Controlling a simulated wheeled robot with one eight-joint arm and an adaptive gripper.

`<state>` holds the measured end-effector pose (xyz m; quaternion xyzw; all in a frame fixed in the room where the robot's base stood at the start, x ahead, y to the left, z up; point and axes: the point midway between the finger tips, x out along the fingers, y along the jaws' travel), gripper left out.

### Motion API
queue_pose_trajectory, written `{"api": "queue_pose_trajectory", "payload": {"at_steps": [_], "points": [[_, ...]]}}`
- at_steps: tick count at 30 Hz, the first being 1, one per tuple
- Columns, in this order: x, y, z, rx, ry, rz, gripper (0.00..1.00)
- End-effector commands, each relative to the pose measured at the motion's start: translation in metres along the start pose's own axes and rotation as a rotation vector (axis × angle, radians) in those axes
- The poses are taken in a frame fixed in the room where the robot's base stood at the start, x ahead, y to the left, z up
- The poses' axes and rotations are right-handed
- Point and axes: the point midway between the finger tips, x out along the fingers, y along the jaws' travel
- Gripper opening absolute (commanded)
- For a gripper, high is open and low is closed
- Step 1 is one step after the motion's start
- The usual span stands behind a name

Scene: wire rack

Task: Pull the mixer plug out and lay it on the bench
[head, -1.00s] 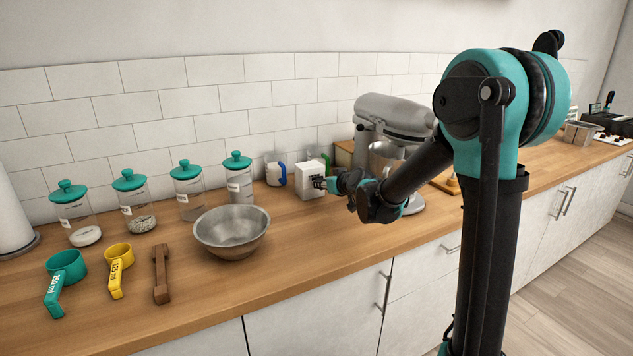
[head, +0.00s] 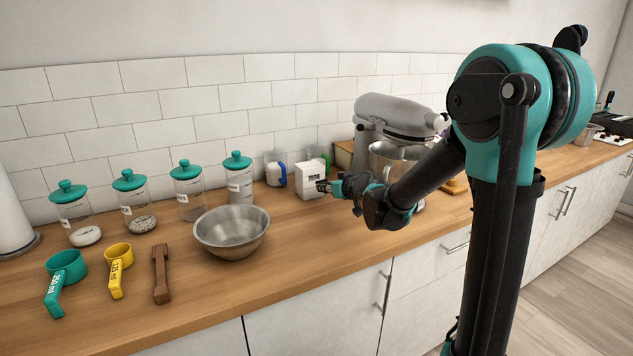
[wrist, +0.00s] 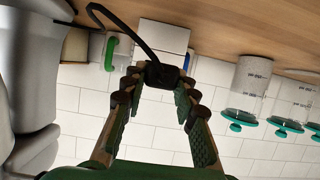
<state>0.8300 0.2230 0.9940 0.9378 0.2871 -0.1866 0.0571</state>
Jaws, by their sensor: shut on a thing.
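The black mixer plug (wrist: 162,76) is between the fingertips of my gripper (wrist: 160,82) in the wrist view, and the gripper is shut on it. Its black cord (wrist: 118,20) curves up and to the left there. The white socket box (head: 310,180) stands on the bench (head: 330,225) near the tiled wall, and it also shows behind the plug in the wrist view (wrist: 165,36). In the head view my gripper (head: 325,186) is in front of the box at its right side. The plug's prongs are hidden, and any gap to the box is hard to judge.
The stand mixer (head: 385,115) with its steel bowl stands right of the box, behind my arm. A steel bowl (head: 231,232) is to the left. The front bench around the gripper is bare.

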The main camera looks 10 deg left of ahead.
Motion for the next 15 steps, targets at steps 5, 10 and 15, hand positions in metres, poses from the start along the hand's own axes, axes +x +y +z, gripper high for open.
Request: {"api": "queue_pose_trajectory", "payload": {"at_steps": [5, 10, 15], "points": [[-0.0002, 0.0, 0.0001, 0.0, 0.0, 0.0, 0.0], [-0.0016, 0.0001, 0.0006, 0.0, 0.0, 0.0, 0.0], [-0.01, 0.0, 0.0039, 0.0, 0.0, 0.0, 0.0]]}}
